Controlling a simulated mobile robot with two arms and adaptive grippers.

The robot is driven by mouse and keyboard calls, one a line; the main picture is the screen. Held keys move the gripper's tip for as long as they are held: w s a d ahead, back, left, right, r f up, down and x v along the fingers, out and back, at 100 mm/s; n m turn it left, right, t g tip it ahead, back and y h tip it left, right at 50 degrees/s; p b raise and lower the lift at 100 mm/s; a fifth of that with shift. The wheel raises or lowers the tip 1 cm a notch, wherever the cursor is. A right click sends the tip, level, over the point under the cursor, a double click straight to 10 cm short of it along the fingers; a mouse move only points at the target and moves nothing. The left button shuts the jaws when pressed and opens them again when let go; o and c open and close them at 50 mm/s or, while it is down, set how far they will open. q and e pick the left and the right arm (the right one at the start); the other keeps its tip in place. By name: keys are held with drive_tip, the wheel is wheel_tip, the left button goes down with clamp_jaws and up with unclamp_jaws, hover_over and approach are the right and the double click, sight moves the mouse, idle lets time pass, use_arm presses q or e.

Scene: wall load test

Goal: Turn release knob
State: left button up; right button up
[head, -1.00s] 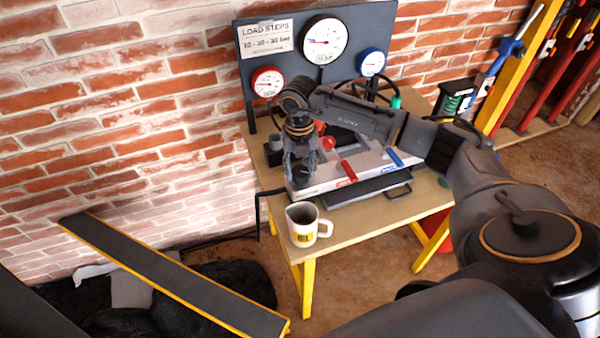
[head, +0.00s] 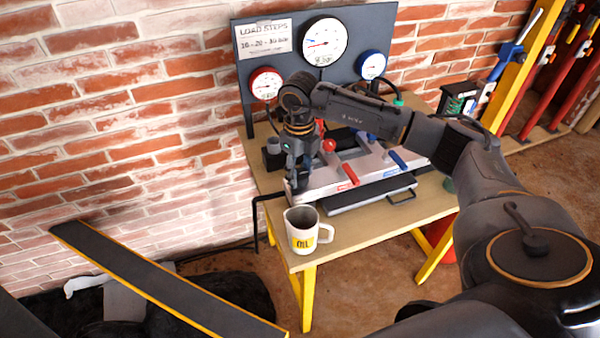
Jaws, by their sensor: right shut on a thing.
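My right gripper (head: 299,183) points down at the left end of a silver pump block on the table. It is shut on a small dark knob there, which the fingers mostly hide; I take this to be the release knob. The silver pump block (head: 330,177) carries a red lever (head: 347,171) and a blue lever (head: 398,160). The left gripper is not in view.
A white oil mug (head: 302,232) stands near the table's front left corner, close to my right gripper. A black bent rod (head: 256,215) sticks out left of the table (head: 375,233). Behind stands a panel with a white gauge (head: 323,42), a red gauge (head: 266,84) and a blue gauge (head: 372,65).

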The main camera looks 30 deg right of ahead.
sight(300, 175)
idle(0.5)
drive_tip(key=o, duration=1.1)
drive_tip(key=shift+o, duration=0.2)
wheel_tip(300, 175, up, 12)
